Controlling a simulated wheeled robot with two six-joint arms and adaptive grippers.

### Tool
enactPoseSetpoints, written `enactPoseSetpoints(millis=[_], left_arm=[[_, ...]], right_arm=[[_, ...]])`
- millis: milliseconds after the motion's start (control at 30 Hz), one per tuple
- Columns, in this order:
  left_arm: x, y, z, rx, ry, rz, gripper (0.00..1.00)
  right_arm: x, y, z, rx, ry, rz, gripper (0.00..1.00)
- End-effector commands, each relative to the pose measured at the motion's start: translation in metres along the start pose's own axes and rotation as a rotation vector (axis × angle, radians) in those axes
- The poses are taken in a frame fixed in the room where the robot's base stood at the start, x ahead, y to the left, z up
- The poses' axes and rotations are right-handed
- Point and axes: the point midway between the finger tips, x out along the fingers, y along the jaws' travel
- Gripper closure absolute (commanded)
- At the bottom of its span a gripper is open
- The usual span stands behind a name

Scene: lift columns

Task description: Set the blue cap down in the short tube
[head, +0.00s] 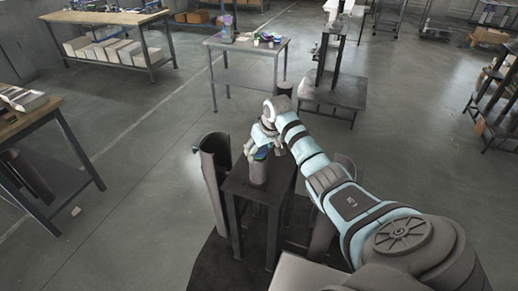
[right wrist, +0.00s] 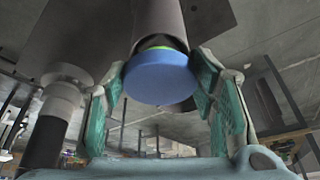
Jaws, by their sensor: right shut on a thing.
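My right gripper (head: 262,148) is above a small dark table (head: 238,186). It is shut on the blue cap, a round blue disc that shows between the two fingers in the right wrist view (right wrist: 161,80). A green band (right wrist: 156,47) shows at the cap's edge, on the side facing a grey tube. This short grey tube (head: 258,174) stands upright on the table, right under the gripper, and also shows in the right wrist view (right wrist: 158,18). The cap lines up with the tube's end; I cannot tell whether they touch. The fingers hide part of the cap in the head view. My left gripper is not in view.
A tall, dark grey curved shell (head: 214,165) stands close at the table's left. A table with small items (head: 246,45) and a dark stand (head: 335,90) are farther back. A wooden bench (head: 25,115) is at the left. Open floor lies between.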

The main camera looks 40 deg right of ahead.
Motion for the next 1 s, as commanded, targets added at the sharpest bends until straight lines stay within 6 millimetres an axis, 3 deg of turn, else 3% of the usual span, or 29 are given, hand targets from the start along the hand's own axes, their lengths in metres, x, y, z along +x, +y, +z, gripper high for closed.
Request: enactPoseSetpoints(millis=[1000], left_arm=[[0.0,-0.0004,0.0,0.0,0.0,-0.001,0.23]], right_arm=[[0.007,0.0001,0.0031,0.0,-0.001,0.0,0.74]])
